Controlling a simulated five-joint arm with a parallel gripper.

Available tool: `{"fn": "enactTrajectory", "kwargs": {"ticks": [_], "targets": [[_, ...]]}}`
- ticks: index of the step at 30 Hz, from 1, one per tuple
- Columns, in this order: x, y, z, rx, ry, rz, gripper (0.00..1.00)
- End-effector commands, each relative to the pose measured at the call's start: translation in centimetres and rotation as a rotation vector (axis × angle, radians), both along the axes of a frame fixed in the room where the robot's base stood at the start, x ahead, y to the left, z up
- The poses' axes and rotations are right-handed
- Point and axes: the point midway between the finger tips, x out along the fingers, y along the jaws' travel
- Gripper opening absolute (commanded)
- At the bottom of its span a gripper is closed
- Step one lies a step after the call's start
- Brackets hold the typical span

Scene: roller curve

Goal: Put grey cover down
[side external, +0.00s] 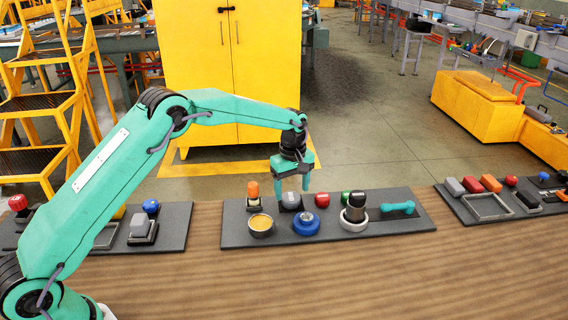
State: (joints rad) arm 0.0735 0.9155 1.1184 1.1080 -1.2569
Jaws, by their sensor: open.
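My gripper (293,188) points down over the middle dark mat (235,238), with its two fingers apart. A small grey-topped piece with a dark lower part (291,199), which looks like the grey cover, is between or just below the fingertips, near the back of the mat. Its grey top shows, and I cannot tell whether the fingers touch it. What lies directly under it is hard to make out.
The wooden table (360,280) is clear in front.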

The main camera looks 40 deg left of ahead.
Motion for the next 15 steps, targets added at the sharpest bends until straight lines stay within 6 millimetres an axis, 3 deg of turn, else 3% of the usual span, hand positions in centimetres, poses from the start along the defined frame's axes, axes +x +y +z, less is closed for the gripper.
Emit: {"fn": "enactTrajectory", "kwargs": {"ticks": [9, 15], "targets": [[0.1, -0.2, 5.4, 0.000, -0.003, 0.000, 0.68], [0.0, -0.3, 7.8, 0.000, -0.002, 0.000, 0.68]]}}
